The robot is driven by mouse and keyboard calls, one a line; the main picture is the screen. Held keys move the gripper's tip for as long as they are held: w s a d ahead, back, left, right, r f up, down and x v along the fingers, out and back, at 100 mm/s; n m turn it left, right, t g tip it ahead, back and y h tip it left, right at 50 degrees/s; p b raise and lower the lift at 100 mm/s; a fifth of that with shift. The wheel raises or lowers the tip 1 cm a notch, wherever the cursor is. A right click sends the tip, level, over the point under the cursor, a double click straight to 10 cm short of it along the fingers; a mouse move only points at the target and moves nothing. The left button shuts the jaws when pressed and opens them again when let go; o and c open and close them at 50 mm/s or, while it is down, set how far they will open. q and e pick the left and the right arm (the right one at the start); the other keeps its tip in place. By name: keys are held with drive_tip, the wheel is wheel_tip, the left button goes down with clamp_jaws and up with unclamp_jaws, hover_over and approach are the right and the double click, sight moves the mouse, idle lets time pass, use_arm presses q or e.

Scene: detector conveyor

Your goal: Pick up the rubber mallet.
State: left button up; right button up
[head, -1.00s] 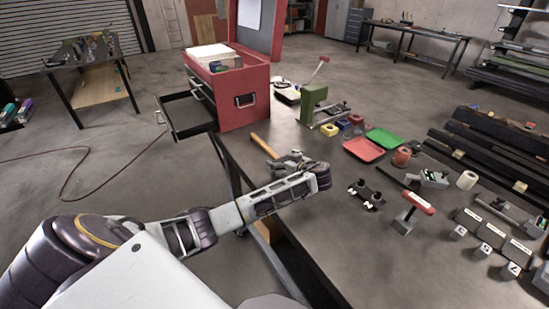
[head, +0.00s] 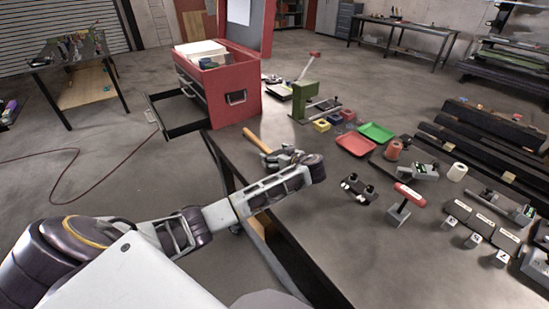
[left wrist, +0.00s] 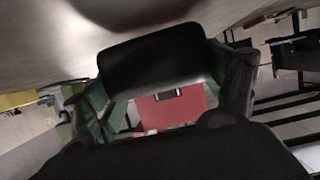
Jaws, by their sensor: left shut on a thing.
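The rubber mallet shows in the head view as a pale wooden handle (head: 256,140) near the table's left edge, slanting toward the red toolbox. My left gripper (head: 279,156) is at the near end of that handle and covers the rest of the mallet. In the left wrist view a dark block (left wrist: 152,64), which looks like the mallet's head, sits between the fingers of my left gripper (left wrist: 168,88). The gripper is shut on the mallet. I cannot tell whether the mallet touches the table. My right gripper is not in view.
The red toolbox (head: 236,97) with an open drawer stands beyond the mallet. A green stand (head: 304,101), a red tray (head: 356,144) and a green tray (head: 376,132) lie farther right. A red-handled tool (head: 408,197) stands nearer. The table's middle front is clear.

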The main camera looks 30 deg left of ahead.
use_arm(q)
wheel_tip(320, 180, up, 9)
drive_tip(key=shift+b, duration=0.5)
idle(0.8)
